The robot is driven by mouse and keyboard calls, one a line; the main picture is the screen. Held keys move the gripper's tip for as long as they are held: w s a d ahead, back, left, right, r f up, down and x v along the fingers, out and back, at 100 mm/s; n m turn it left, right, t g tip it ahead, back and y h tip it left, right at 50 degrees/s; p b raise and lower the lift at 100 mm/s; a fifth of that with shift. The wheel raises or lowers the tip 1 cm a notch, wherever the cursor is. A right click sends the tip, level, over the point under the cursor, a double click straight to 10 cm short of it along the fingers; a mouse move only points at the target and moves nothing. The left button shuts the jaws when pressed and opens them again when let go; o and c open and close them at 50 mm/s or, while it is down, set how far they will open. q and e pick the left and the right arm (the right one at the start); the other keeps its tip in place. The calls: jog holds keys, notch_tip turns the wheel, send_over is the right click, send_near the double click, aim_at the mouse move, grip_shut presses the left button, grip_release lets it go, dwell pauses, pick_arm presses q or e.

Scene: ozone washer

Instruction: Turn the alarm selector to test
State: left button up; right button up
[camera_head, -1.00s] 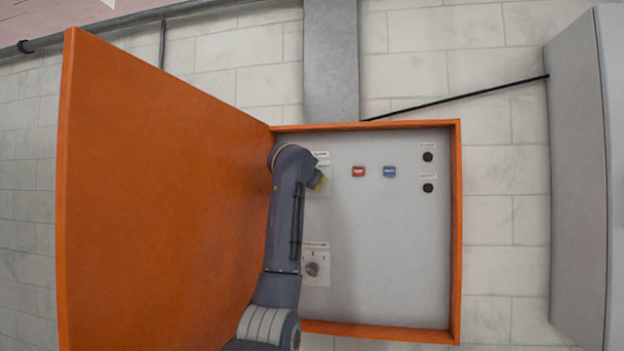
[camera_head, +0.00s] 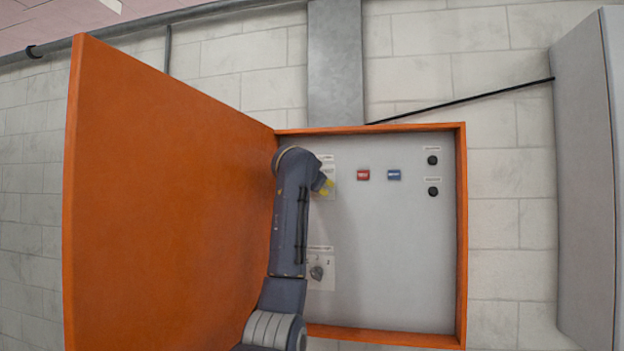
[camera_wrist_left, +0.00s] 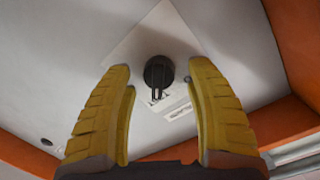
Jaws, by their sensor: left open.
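A black rotary knob (camera_wrist_left: 158,73) with a pointer bar sits on a white square plate (camera_wrist_left: 135,50) in the left wrist view. A small label lies beside it, too blurred to read. My left gripper (camera_wrist_left: 163,78) is open, its yellow fingers on either side of the knob with gaps showing. In the head view my left gripper (camera_head: 326,186) is at the upper left of the grey panel, over a white plate (camera_head: 327,163); the knob there is hidden by my arm. A second, grey knob (camera_head: 316,272) sits lower on the panel. My right gripper is not in view.
The orange cabinet door (camera_head: 165,190) stands open at the left. A red button (camera_head: 363,175), a blue button (camera_head: 394,175) and two black round parts (camera_head: 432,160) are on the panel. A grey cabinet (camera_head: 580,180) stands right. The panel's lower right is bare.

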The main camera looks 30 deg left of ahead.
pick_arm(q)
jog(key=v, duration=1.1)
jog(key=shift+s, duration=0.2)
